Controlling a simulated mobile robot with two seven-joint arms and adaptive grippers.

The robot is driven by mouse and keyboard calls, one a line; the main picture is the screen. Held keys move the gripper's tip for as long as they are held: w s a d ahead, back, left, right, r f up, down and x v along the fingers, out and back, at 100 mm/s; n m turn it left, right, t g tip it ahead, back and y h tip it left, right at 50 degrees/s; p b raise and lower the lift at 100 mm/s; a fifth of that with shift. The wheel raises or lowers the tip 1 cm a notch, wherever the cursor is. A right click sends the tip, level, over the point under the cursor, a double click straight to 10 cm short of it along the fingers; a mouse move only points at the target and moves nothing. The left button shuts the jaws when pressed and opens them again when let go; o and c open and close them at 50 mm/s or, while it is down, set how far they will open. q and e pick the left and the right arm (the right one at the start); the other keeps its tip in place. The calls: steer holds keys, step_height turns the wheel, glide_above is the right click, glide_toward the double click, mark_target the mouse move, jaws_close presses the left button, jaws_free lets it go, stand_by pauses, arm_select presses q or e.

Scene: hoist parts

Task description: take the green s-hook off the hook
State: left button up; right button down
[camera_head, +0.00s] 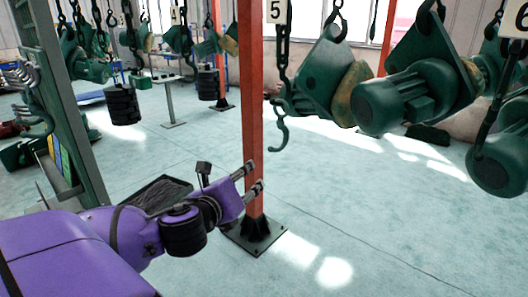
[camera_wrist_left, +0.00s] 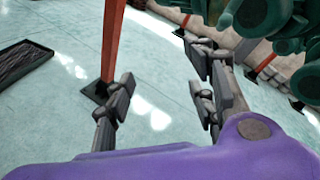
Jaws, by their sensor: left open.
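A dark green S-shaped hook (camera_head: 38,112) hangs at the far left of the head view, below several grey hooks (camera_head: 18,76) on a dark green upright. I cannot tell exactly how its top is seated. Another green hook (camera_head: 279,134) hangs below a dark chain beside the orange post, under the sign 5. My left gripper (camera_head: 256,178) is open and empty in front of the lower post, below and left of that second hook and well right of the first. In the left wrist view my left gripper (camera_wrist_left: 163,100) also shows open, with floor between its fingers. My right gripper is out of view.
The orange post (camera_head: 252,110) stands on a dark floor plate (camera_head: 240,242) close to my left gripper. Large green hoists (camera_head: 395,98) hang at the upper right. A black tray (camera_head: 160,194) lies behind my left arm. The middle floor is clear.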

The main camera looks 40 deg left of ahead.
mark_target(279, 123)
arm_select(q)
steer(key=w+d+r+m+t+h, duration=0.1)
steer(key=w+d+r+m+t, duration=0.1)
steer(key=r+m, duration=0.3)
steer(key=w+d+r+m+t+h, duration=0.1)
steer(key=w+d+r+m, duration=0.15)
steer(key=r, duration=0.45)
steer(key=shift+m, duration=0.55)
steer(key=w, duration=0.3)
steer(key=w+a+b, duration=0.1)
steer(key=w, duration=0.2)
steer(key=shift+a+r+b, duration=0.1)
steer(key=shift+r+b, duration=0.05)
steer(key=shift+b, duration=0.15)
steer(key=shift+w, duration=0.7)
steer(key=shift+w+a+r, duration=0.1)
steer(key=shift+w, duration=0.15)
steer(key=shift+c, duration=0.2)
jaws_close()
